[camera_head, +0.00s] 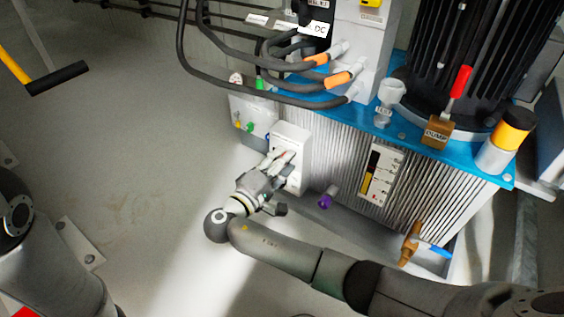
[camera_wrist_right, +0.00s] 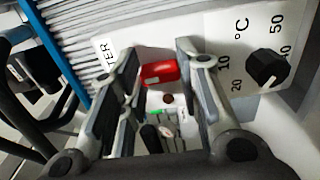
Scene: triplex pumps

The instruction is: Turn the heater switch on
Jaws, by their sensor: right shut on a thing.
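The white heater control box (camera_head: 293,135) is mounted on the ribbed side of the blue-topped tank. My right gripper (camera_head: 284,162) reaches up to its front, and its fingers cover part of the face. In the right wrist view, the red heater switch (camera_wrist_right: 158,73) lies between the two fingers of my right gripper (camera_wrist_right: 165,75), beside a partly hidden label ending in "TER" (camera_wrist_right: 105,50). My right gripper is shut on the switch. The switch's exact position is hard to tell. My left gripper is out of view.
A black temperature knob (camera_wrist_right: 268,68) with a °C scale is right of the fingers in the wrist view. Grey cables (camera_head: 240,90) hang above the box. A level gauge (camera_head: 383,175) and a brown valve (camera_head: 410,245) are to the right.

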